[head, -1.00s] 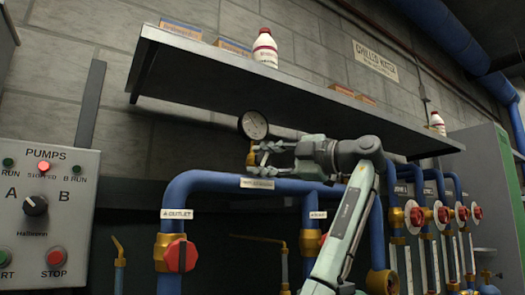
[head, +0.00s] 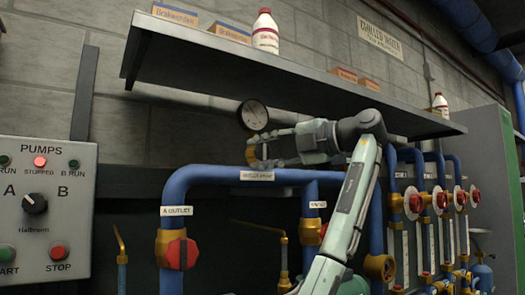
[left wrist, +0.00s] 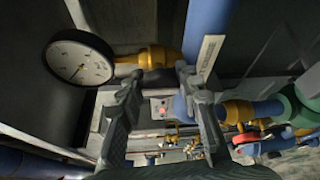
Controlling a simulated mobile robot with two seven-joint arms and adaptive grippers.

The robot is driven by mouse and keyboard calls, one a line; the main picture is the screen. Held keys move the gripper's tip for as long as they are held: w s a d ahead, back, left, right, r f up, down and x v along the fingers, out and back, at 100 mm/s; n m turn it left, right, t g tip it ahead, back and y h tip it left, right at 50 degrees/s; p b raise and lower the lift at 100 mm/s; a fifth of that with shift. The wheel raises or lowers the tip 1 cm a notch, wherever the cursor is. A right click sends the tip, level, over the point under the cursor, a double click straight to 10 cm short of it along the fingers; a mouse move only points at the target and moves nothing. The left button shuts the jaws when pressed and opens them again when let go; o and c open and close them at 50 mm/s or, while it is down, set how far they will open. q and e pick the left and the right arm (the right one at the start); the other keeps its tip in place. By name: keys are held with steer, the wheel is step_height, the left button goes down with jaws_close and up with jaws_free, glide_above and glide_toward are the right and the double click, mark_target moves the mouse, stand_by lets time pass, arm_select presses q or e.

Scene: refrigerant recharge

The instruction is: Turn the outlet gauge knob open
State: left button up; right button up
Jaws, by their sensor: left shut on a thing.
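The round white-faced gauge (head: 253,115) stands above the blue outlet pipe (head: 215,175). A brass fitting (head: 251,153) sits just under the gauge. My left gripper (head: 262,150) is at this fitting, on its right side, with its fingers shut on it. In the left wrist view the gauge (left wrist: 80,61) is at upper left, and its brass fitting (left wrist: 152,57) runs between the fingertips of my left gripper (left wrist: 158,73). The knob's own shape and turn angle are hidden by the fingers. My right gripper is not in view.
A shelf (head: 290,97) with boxes and bottles overhangs the gauge. A red valve handle (head: 178,253) is on the A outlet pipe. The pump panel (head: 45,215) is at left, and several red-handled valves are at right.

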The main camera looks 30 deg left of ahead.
arm_select(q)
steer(key=o, duration=1.2)
steer(key=d, duration=0.8)
steer(key=shift+r, duration=0.3)
